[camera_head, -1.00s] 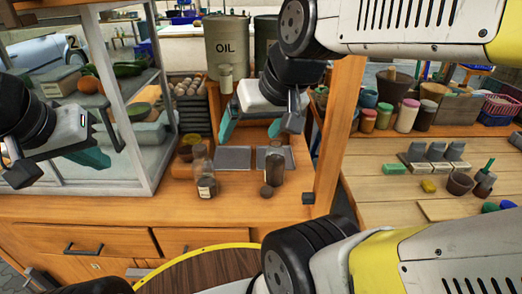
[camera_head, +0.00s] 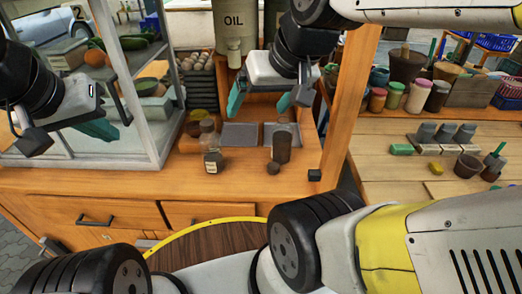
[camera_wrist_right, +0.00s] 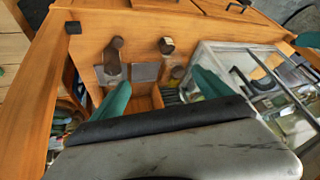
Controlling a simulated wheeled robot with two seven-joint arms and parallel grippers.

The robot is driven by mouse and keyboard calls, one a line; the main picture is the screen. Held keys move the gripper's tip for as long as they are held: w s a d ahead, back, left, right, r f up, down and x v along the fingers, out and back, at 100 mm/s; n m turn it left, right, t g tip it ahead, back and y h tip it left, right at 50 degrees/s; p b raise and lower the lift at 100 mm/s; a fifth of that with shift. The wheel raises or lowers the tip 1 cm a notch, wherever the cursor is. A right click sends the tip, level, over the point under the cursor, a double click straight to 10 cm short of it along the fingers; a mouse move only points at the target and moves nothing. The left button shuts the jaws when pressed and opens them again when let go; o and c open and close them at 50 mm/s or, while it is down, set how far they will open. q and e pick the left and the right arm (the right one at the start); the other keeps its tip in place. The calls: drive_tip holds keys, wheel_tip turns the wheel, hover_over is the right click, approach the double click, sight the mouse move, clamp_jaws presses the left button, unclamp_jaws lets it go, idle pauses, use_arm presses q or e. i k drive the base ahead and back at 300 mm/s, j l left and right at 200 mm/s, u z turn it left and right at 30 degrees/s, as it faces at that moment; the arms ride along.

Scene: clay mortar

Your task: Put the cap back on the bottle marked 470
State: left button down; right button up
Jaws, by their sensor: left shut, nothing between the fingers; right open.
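A clear glass bottle (camera_head: 212,161) with a pale label stands upright on the wooden counter; its print is too small to read. A dark bottle (camera_head: 283,148) stands to its right, by a grey plate. A small dark round piece, perhaps the cap (camera_head: 273,168), lies in front of the dark bottle. My right gripper (camera_head: 262,101) is open and empty above and behind the bottles. In the right wrist view its fingers (camera_wrist_right: 160,92) are spread, with the dark bottle (camera_wrist_right: 112,68) ahead. My left gripper (camera_head: 105,132) is shut and empty at the left, before the glass case.
The glass case (camera_head: 150,158) stands left of the bottles. A wooden post (camera_head: 345,110) rises on their right. Grey plates (camera_head: 241,136) lie behind them. The counter in front of the bottles is clear.

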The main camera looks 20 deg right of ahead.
sight(282, 132)
drive_tip(key=k+l, duration=0.15)
drive_tip(key=l, duration=0.25)
drive_tip(key=k+l, duration=0.15)
drive_tip(key=l, duration=0.2)
drive_tip(key=k+l, duration=0.1)
drive_tip(key=l, duration=0.3)
